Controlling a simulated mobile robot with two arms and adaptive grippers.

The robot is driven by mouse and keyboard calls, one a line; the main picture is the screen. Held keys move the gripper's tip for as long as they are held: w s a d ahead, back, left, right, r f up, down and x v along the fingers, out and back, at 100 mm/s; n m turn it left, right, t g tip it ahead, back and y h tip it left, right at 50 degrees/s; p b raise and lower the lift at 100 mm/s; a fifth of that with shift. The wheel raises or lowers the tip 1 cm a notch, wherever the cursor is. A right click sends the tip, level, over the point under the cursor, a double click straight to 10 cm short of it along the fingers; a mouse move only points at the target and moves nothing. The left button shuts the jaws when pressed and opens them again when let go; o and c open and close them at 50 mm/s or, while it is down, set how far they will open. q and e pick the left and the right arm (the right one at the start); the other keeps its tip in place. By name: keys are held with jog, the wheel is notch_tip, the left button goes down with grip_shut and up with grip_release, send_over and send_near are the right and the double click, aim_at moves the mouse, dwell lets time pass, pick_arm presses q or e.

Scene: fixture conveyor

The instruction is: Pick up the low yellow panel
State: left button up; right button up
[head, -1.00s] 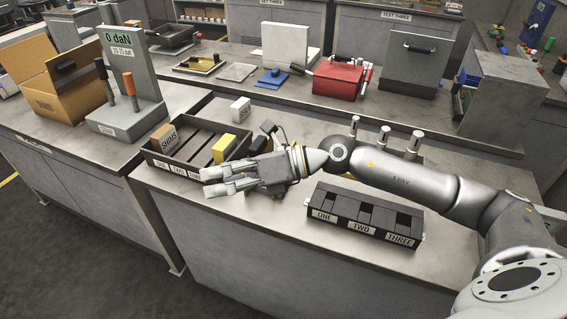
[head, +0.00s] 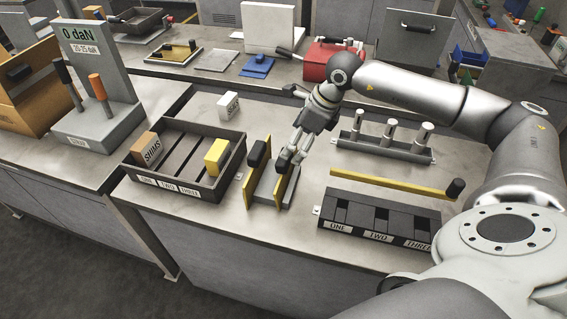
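Two upright yellow panels stand on a grey base on the table: the left yellow panel (head: 251,183) with a black knob, and the right yellow panel (head: 279,193) beside it. A long, low yellow panel (head: 390,185) with a black knob (head: 455,188) at its right end lies behind the dark ONE-TWO-THREE box. My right gripper (head: 288,163) points down at the top of the right upright panel. Its fingers overlap a dark knob there; I cannot tell whether they touch or grip it. My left gripper is not in view.
A dark tray (head: 205,195) with a SHIMS block (head: 150,149) and a yellow block (head: 216,155) is at left. The ONE-TWO-THREE box (head: 352,235) is at front right. A rack of metal pins (head: 388,148) stands behind the long panel. A white block (head: 229,105) is behind the tray.

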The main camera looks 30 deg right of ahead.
aim_at(287, 170)
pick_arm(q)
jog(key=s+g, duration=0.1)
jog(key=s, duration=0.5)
pick_arm(e)
jog(key=p+x, duration=0.1)
jog(key=x, duration=0.1)
jog(key=p+x, duration=0.1)
jog(key=x, duration=0.3)
jog(key=shift+s+a+f+p, duration=0.15)
jog(key=shift+a+f+p, duration=0.15)
jog(key=shift+f+p, duration=0.1)
jog(key=shift+f, duration=0.45)
jog(key=c, duration=1.2)
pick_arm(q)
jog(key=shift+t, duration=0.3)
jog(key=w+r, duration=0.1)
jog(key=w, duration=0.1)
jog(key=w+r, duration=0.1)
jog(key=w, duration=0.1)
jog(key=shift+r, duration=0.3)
